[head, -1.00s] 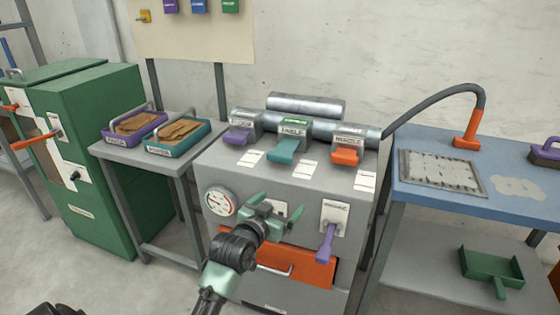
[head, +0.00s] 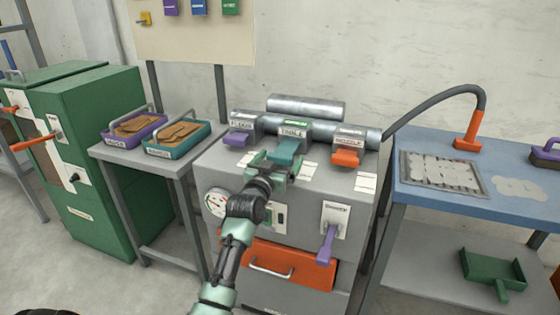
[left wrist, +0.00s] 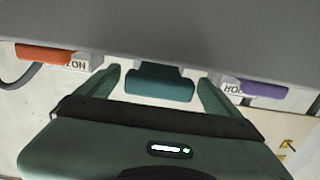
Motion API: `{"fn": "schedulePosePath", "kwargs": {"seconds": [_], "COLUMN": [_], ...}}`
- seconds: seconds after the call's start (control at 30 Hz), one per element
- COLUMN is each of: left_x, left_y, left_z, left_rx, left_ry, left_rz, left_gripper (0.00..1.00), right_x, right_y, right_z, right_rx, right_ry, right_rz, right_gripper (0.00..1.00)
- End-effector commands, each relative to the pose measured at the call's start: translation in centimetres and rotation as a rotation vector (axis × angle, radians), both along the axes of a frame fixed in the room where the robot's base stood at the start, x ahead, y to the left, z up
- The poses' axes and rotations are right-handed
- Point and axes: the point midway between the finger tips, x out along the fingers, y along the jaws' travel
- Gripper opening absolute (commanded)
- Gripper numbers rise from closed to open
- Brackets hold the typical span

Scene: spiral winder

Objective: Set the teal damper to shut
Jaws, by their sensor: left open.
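The teal damper (head: 286,150) is the middle one of three handles on top of the grey machine, under a label that seems to read TABLE. It sticks out toward me. My left gripper (head: 277,162) is at this handle, open, with its fingers to either side. In the left wrist view the teal handle (left wrist: 158,83) lies between the two open fingertips (left wrist: 165,85), with gaps at both sides. I cannot tell whether its tip reaches the palm. My right gripper is not in view.
A purple handle (head: 240,139) and an orange handle (head: 345,158) flank the teal one closely. A purple lever (head: 328,243), a gauge (head: 215,203) and an orange drawer (head: 290,265) are on the machine's front. A blue table (head: 520,205) stands at right.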

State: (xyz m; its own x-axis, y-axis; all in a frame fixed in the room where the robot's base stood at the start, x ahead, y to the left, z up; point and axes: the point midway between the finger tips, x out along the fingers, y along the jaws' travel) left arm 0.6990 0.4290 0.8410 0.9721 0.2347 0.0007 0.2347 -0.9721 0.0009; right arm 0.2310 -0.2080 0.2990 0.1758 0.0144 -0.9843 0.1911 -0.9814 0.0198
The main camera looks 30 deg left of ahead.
Motion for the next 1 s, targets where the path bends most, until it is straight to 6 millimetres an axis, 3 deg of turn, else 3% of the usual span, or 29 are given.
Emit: {"fn": "schedulePosePath", "kwargs": {"seconds": [0.23,0.27,0.5,0.6,0.73,1.0], "left_x": [0.1,0.1,0.1,0.1,0.8,4.1], "left_y": [0.0,0.0,0.0,0.0,0.2,1.0], "left_z": [0.0,0.0,0.0,0.0,0.0,0.1], "left_rx": [0.001,0.001,0.001,0.001,0.001,0.001], "left_ry": [0.0,0.0,0.001,0.001,0.002,0.002], "left_rz": [0.0,0.0,0.0,0.0,-0.001,-0.002], "left_gripper": [0.95,0.89,0.22,0.0,0.0,0.0], "right_x": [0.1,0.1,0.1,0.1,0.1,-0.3], "right_y": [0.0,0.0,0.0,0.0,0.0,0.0], "right_z": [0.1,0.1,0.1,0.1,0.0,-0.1], "right_rx": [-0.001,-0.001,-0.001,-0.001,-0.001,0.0], "right_ry": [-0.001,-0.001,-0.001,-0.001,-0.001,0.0], "right_rz": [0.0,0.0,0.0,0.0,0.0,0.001], "right_gripper": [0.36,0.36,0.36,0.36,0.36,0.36]}}
